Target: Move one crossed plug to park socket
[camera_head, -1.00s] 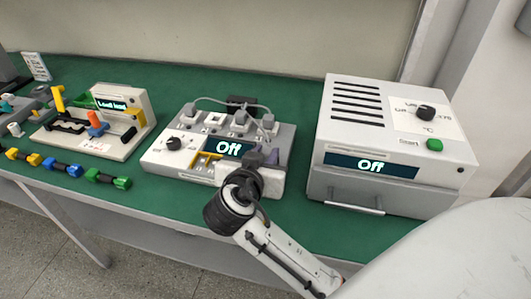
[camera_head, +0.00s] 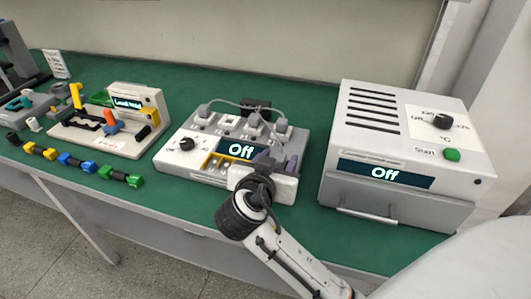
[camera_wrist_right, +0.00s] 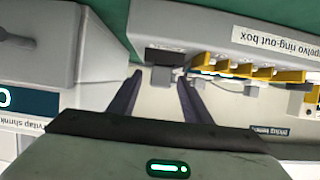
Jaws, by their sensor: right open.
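The grey ring-out box (camera_head: 180,165) stands mid-bench with its display reading "Off". Grey plugs stand along its top: a left one (camera_head: 205,110), a middle one (camera_head: 253,119) and a right one (camera_head: 281,125), with grey cables looping behind. A pale square socket (camera_head: 229,120) shows between the left and middle plugs. My right gripper (camera_head: 278,162) is over the box's front right part, fingers apart, hiding that corner. In the right wrist view, a grey plug-like block (camera_wrist_right: 162,76) appears between the open fingertips (camera_wrist_right: 160,84); I cannot tell its distance. My left gripper is out of view.
A white heater unit (camera_head: 400,150) with an "Off" display stands close on the right. A black block (camera_head: 256,104) sits behind the box. A lever tester (camera_head: 125,105) and coloured connectors (camera_head: 75,163) are at left. Green bench (camera_head: 180,85) is clear behind.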

